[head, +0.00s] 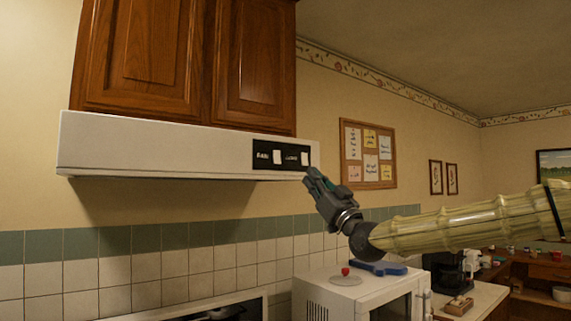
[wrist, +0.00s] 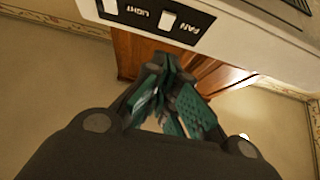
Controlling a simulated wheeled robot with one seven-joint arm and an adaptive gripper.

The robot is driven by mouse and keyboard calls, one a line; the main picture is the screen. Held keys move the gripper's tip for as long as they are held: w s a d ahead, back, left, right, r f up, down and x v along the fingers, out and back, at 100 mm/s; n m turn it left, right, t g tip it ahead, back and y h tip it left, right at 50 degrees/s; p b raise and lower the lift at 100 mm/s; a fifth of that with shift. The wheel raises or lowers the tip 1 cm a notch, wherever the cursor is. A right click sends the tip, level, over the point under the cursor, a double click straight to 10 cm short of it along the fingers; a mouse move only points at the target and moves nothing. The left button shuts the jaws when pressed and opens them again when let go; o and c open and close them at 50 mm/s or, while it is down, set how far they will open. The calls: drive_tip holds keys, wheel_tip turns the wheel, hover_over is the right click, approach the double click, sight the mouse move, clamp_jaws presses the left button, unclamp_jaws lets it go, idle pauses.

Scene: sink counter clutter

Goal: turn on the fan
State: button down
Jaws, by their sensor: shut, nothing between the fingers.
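A white range hood (head: 160,148) hangs under the wooden cabinets and carries a black panel (head: 263,145) near its right end. The panel has two white rocker switches. The fan switch (head: 277,157) is the left one in the head view, and it also shows in the wrist view (wrist: 167,20), beside the upside-down FAN label. The light switch (head: 304,158) is to its right. My gripper (head: 311,173) is shut and empty, with its tips just below the panel's right end in the head view. In the wrist view the fingertips (wrist: 160,62) are close to the panel's edge; contact cannot be told.
Wooden cabinets (head: 150,55) sit above the hood. A white microwave (head: 345,292) with a red-knobbed lid (head: 345,275) and a blue item (head: 378,268) on top stands below my gripper. A corkboard (head: 367,154) hangs on the wall behind. The space before the hood's left part is clear.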

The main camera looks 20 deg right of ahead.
drive_tip(key=p, duration=0.6)
approach(277, 152)
wheel_tip(277, 152, up, 3)
drive_tip(key=w, duration=0.1)
drive_tip(key=shift+w+a+f+p, duration=0.1)
drive_tip(key=shift+w+a+p, duration=0.2)
drive_tip(key=shift+w, duration=0.35)
drive_tip(key=shift+w+a+p, duration=0.2)
drive_tip(key=shift+w+p, duration=0.2)
drive_tip(key=shift+w, duration=0.2)
drive_tip(key=shift+a, duration=0.1)
